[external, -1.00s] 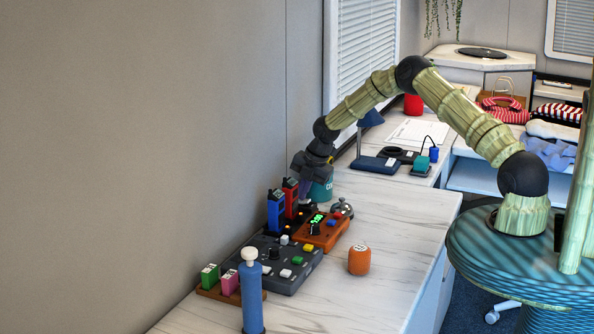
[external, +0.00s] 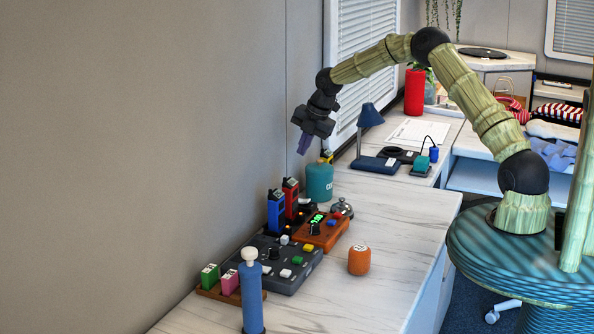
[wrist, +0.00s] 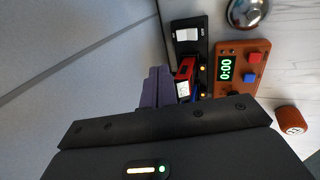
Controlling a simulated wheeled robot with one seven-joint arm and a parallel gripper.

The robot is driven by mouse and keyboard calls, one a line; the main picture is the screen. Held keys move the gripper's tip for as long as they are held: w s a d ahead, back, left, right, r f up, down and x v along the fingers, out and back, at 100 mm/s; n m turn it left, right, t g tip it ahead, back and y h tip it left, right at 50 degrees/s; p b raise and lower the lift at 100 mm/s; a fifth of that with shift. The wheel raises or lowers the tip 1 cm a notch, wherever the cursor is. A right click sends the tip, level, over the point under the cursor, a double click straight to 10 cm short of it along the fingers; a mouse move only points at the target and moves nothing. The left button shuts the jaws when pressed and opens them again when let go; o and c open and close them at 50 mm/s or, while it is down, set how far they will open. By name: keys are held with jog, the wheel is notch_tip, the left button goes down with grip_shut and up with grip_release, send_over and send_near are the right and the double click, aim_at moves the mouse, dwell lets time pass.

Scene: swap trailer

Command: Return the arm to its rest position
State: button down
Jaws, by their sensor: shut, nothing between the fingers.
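My gripper (external: 304,144) is raised above the left part of the counter (external: 386,228), near the wall, with its fingers pointing down. In the wrist view its purple fingers (wrist: 156,88) are together with nothing between them. The arm bends up from its base at the right and reaches left over the counter. Below my gripper are the blue radio (external: 276,212), the red radio (external: 291,198) and a teal canister (external: 319,181); my gripper is apart from all of them.
An orange timer box (external: 322,232), a bell (external: 342,208), a dark button panel (external: 280,265), an orange canister (external: 359,260) and a blue post (external: 251,295) stand on the counter. A blue lamp (external: 369,116) and red cylinder (external: 415,92) stand farther back. The counter's right front is clear.

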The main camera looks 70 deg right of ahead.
jog(key=s+a+r+m+p, duration=0.1)
jog(key=s+a+r+m, duration=0.25)
jog(key=s+a, duration=0.3)
jog(key=s+a+r+m+g+p, duration=0.1)
jog(key=s+a+r+m, duration=0.1)
jog(key=s+a+m, duration=0.35)
jog(key=s+a+r+m+p, duration=0.1)
jog(key=s+a+r+m, duration=0.15)
jog(key=s+a, duration=0.55)
jog(key=s+a+m, duration=0.5)
jog(key=s+m, duration=0.1)
jog(key=s, duration=0.6)
jog(key=shift+s+a+r+g, duration=0.15)
jog(key=shift+s+r+g, duration=0.2)
jog(key=shift+r, duration=0.1)
